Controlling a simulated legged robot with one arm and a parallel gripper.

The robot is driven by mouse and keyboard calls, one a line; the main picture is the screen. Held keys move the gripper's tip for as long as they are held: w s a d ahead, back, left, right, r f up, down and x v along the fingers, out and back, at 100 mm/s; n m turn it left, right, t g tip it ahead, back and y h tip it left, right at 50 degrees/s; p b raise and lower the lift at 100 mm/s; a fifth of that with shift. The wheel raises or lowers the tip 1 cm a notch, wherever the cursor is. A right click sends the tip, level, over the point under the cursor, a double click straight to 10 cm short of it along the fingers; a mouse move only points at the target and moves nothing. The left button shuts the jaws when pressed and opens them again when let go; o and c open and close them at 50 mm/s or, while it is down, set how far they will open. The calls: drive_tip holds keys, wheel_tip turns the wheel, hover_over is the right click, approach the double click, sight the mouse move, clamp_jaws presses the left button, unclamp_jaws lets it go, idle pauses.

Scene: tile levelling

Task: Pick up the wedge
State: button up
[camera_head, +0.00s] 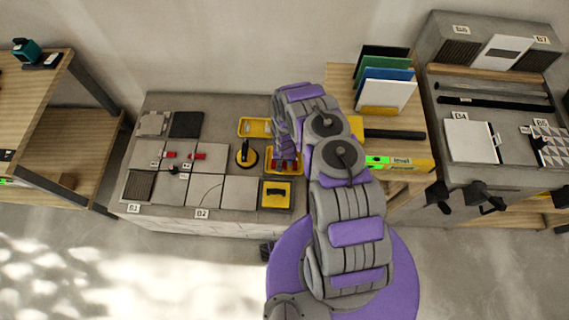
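My arm reaches over the grey workbench (238,217), with my gripper (284,158) low over a small yellow tray (269,168). Small red pieces that look like wedges show in this tray at the gripper's tip. The gripper's own links hide its fingers, so I cannot tell whether it is open, or whether it touches a red piece. Two more red wedge-like pieces lie on the grey tiles to the left, one red piece (170,155) near a tile joint and another red piece (198,156) to its right.
A second yellow tray (254,127) lies behind. A yellow suction cup tool (245,154) stands left of my gripper, and a yellow box-like tool (276,195) is in front. Coloured boards (386,95) and a level (400,163) are on the right.

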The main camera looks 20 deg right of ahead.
drive_tip(key=shift+f, duration=0.9)
drive_tip(key=shift+r, duration=0.1)
clamp_jaws()
